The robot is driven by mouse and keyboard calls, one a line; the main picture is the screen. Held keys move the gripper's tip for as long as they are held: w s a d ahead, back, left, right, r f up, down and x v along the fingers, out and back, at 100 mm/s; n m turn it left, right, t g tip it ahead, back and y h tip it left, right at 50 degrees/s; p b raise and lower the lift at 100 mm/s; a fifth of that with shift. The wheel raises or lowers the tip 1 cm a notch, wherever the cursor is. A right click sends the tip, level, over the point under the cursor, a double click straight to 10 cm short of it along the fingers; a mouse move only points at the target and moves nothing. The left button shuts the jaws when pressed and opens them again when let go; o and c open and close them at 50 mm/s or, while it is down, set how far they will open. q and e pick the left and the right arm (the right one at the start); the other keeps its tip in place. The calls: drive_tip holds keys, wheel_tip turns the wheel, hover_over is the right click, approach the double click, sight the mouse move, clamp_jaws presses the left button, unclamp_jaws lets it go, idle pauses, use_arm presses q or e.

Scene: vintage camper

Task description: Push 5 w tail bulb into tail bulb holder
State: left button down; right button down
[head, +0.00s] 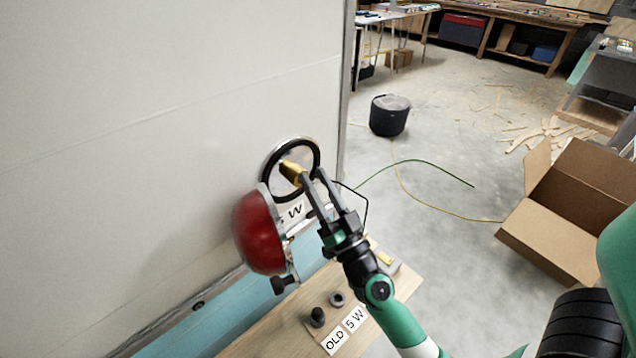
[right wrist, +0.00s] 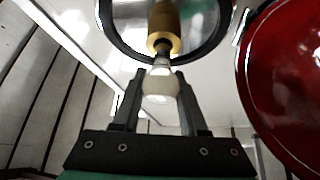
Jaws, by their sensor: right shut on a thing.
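My right gripper (head: 308,183) is shut on the tail bulb (right wrist: 160,86), a small pale glass bulb held between the fingertips in the right wrist view. The bulb's metal base points at the brass tail bulb holder (right wrist: 164,28) and meets its mouth or lies just at it. How deep it sits I cannot tell. In the head view the holder (head: 291,172) sticks out of a round lamp base with a black rim (head: 266,171) on the camper wall. The fingers mostly hide the bulb there. My left gripper is not in view.
A red lens (head: 258,232) hangs close left of my right gripper; it fills the right of the wrist view (right wrist: 290,85). Below is a wooden board (head: 268,332) with a dark cylinder (head: 317,317), a grey ring (head: 337,299) and labels "OLD" and "5 W". An open carton (head: 560,225) stands right.

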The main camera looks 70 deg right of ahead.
drive_tip(key=shift+w+d, duration=0.35)
drive_tip(key=shift+w, duration=0.3)
drive_tip(key=shift+w+d, duration=0.3)
drive_tip(key=shift+w, duration=0.3)
idle(1.0)
drive_tip(key=shift+c, duration=1.8)
unclamp_jaws()
drive_tip(key=b+v, duration=0.4)
drive_tip(key=v, duration=0.7)
drive_tip(key=shift+s+a+f+b, duration=0.15)
drive_tip(key=shift+s+a+b, duration=0.05)
drive_tip(key=shift+s+b, duration=0.1)
